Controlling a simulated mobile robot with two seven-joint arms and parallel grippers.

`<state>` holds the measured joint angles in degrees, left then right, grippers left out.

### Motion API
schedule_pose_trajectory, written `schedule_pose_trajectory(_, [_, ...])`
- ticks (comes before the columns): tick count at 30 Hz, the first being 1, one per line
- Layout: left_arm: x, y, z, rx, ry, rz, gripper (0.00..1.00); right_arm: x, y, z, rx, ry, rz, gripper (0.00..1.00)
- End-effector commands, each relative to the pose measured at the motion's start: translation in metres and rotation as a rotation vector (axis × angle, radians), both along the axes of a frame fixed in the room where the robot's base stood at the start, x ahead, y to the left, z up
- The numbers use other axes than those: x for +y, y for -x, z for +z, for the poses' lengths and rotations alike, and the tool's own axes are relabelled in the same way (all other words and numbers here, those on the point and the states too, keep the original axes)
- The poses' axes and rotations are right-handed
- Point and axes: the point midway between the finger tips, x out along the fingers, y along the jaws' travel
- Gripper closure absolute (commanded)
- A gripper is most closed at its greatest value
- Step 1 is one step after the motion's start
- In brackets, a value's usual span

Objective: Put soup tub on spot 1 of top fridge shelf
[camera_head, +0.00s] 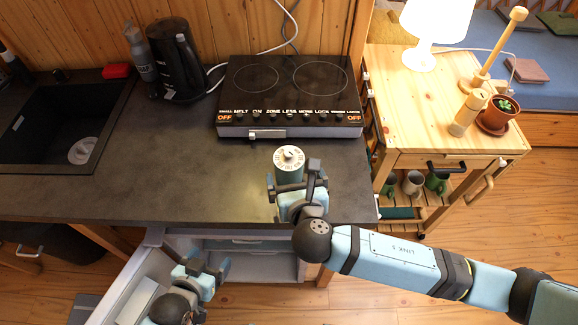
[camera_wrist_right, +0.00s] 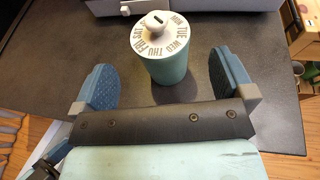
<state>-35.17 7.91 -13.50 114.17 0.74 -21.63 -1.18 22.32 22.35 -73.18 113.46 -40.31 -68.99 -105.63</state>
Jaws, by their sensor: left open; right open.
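The soup tub (camera_head: 289,170) is a teal cylinder with a white knobbed lid with weekday letters. It stands upright on the dark counter, near its front edge. My right gripper (camera_head: 293,180) is open at the tub. In the right wrist view the tub (camera_wrist_right: 168,68) stands between and slightly beyond the open fingers (camera_wrist_right: 163,78), with gaps on both sides. My left gripper (camera_head: 207,269) is open and empty, low in front of the counter beside the open fridge door (camera_head: 130,280). The fridge interior (camera_head: 250,246) shows partly under the counter; its spot markings cannot be seen.
A black cooktop (camera_head: 290,90) sits behind the tub. A kettle (camera_head: 177,60), bottle (camera_head: 140,52) and sink (camera_head: 62,125) are at left. A wooden cart (camera_head: 425,110) with lamp and potted plant stands at right. The counter left of the tub is clear.

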Motion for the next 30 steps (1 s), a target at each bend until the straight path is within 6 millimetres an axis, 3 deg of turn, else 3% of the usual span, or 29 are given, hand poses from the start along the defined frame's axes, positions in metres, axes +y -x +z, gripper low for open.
schedule_pose_trajectory(7, [0.001,0.000,0.003,-0.001,-0.001,0.000,0.21,0.003,-0.018,-0.005,-0.001,0.000,-0.001,0.00])
schedule_pose_trajectory(15, [0.001,0.000,0.008,-0.001,-0.001,0.000,0.21,0.011,-0.054,-0.017,0.001,0.000,-0.001,0.00])
schedule_pose_trajectory(24, [0.001,0.000,0.008,-0.002,-0.002,0.000,0.21,0.012,-0.060,-0.020,0.002,-0.001,-0.001,0.00])
schedule_pose_trajectory(25, [0.001,0.000,0.008,-0.002,-0.002,0.000,0.21,0.012,-0.060,-0.020,0.002,-0.001,-0.001,0.02])
schedule_pose_trajectory(30, [0.001,0.000,0.007,-0.001,-0.002,0.000,0.21,0.012,-0.060,-0.020,0.002,-0.001,-0.001,0.41])
